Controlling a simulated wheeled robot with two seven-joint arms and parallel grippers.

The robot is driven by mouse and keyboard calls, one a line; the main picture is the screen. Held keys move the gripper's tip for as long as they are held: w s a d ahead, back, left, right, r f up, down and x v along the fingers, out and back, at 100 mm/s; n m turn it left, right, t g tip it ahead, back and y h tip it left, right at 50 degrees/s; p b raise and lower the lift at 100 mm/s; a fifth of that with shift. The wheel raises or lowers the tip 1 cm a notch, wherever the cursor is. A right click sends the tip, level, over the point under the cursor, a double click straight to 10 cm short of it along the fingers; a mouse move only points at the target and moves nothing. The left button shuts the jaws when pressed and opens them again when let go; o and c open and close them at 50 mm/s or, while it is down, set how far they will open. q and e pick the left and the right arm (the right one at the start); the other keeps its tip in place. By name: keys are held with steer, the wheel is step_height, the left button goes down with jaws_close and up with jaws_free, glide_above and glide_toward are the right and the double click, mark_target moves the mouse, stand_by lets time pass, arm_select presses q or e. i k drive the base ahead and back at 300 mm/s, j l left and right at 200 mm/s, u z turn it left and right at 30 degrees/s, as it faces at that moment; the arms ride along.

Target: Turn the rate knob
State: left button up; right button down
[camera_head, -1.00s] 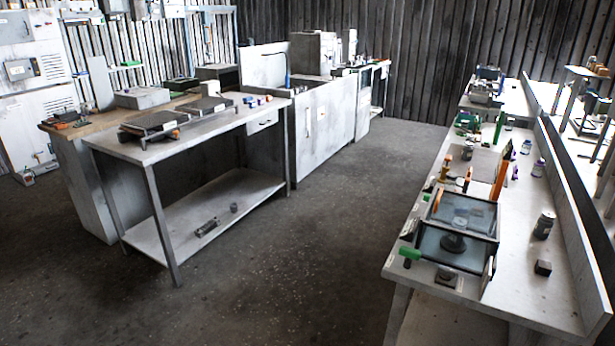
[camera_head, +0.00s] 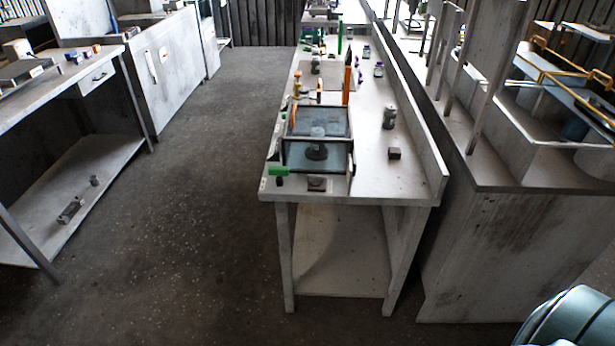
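A dark-framed, glass-sided housing (camera_head: 337,165) stands on the near end of the long white bench. A dark round part with a paler top (camera_head: 317,147) shows inside it. A green handle-like piece (camera_head: 278,171) is at its front left corner, and a small dark block with a pale face (camera_head: 317,183) is at its front. I cannot tell which part, if any, is the rate knob. Neither of my grippers is in view.
The white bench (camera_head: 412,165) carries a grey jar (camera_head: 389,117), a dark cube (camera_head: 394,153) and several small tools and bottles farther back. A second table (camera_head: 45,95) stands at left. Grey cabinets (camera_head: 510,255) stand at right. The floor (camera_head: 190,190) between is clear.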

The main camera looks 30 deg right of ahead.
mark_target(315, 181)
steer(key=z, duration=0.6)
steer(key=i+j+z, duration=0.1)
steer(key=j+z, duration=0.2)
steer(key=z, duration=0.2)
steer(key=j+z, duration=0.3)
steer(key=z, duration=0.15)
steer(key=j+z, duration=0.35)
steer(key=z, duration=0.15)
steer(key=k+j+z, duration=0.1)
steer(key=j, duration=0.7)
steer(key=k+j+z, duration=0.15)
steer(key=j, duration=0.2)
steer(key=k+j+z, duration=0.1)
steer(key=j, duration=0.3)
steer(key=k+j, duration=0.15)
steer(key=j, duration=0.2)
steer(key=k+j+z, duration=0.15)
steer(key=j, duration=0.2)
